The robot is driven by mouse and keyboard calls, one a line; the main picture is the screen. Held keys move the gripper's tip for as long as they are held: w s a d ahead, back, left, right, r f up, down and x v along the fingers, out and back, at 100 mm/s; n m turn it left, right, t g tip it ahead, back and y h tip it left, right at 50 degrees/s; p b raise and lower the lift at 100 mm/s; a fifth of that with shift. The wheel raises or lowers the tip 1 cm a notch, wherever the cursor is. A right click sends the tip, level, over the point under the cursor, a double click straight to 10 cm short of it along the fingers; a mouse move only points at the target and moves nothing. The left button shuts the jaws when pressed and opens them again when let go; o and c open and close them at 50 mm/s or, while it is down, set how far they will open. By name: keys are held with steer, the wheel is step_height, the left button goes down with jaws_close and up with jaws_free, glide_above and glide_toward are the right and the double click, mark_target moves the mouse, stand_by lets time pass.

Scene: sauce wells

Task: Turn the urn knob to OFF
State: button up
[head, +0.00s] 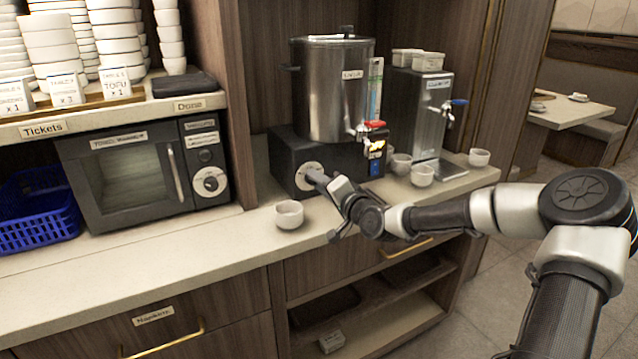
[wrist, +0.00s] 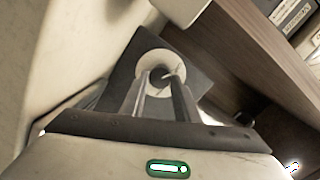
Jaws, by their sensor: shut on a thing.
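The steel urn (head: 333,95) stands on a black base (head: 288,150) on the counter. The round white dial of its knob (head: 303,176) is on the base's front face, partly covered by my fingers. In the wrist view the pale dial (wrist: 163,68) lies straight ahead of the fingertips. My gripper (head: 318,178) reaches in from the right and is shut on the knob; it also shows in the wrist view (wrist: 160,80). The knob's pointer and the OFF mark are too small or hidden to read.
A white cup (head: 289,214) stands on the counter just in front of the base. Several more cups (head: 422,175) stand at right by a steel dispenser (head: 425,115). A microwave (head: 130,175) is at left, with a blue basket (head: 40,208) beside it.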

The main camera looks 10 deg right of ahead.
steer(key=o, duration=1)
steer(key=shift+o, duration=0.2)
steer(key=p+v, duration=0.3)
steer(key=v, duration=1.4)
steer(key=shift+s, duration=0.25)
steer(key=shift+f, duration=0.1)
